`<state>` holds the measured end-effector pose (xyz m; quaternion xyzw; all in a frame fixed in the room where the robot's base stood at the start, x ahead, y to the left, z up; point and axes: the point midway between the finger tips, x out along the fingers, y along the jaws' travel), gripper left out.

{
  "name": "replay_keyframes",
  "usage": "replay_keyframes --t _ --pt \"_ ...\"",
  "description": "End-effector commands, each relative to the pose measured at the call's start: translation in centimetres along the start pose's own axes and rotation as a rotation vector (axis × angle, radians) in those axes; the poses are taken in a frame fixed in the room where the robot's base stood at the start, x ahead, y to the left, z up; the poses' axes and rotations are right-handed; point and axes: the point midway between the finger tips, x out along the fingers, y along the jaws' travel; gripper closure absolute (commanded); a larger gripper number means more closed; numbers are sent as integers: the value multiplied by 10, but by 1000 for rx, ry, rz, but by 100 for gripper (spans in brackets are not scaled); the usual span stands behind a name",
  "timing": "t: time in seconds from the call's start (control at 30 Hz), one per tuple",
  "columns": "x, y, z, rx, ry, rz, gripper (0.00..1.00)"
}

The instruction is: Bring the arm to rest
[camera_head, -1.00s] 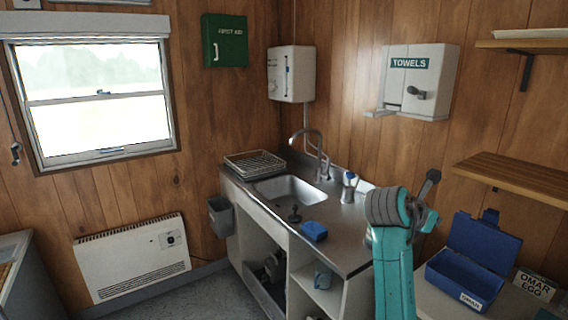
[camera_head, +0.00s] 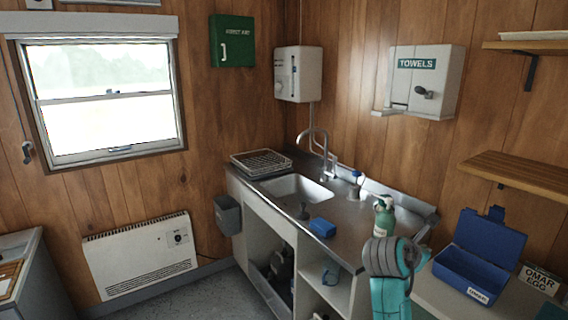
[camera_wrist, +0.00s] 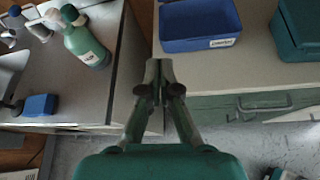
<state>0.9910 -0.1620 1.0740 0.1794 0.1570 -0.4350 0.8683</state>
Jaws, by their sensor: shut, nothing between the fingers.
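My gripper (camera_wrist: 158,70) shows in the wrist view with its two fingers together and nothing between them. It is over the gap between the sink counter and the worktop with the open blue box, with the floor below. In the head view my arm rises at the bottom right, in front of the counter's near end. The gripper cannot be made out clearly there.
A green bottle (camera_head: 384,218) stands on the sink counter (camera_head: 345,245) near my arm. A blue sponge (camera_head: 322,228) lies by the sink. The open blue box (camera_head: 468,274) sits on the right worktop. A wooden shelf (camera_head: 520,176) juts out above.

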Motion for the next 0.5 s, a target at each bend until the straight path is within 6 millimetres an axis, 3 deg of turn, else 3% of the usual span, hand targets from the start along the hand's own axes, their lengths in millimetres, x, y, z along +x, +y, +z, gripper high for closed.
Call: replay_keyframes --t 0.27,0.5 --pt "10 -30 -94 170 27 115 100" --pt "1 -66 -176 379 94 228 100"
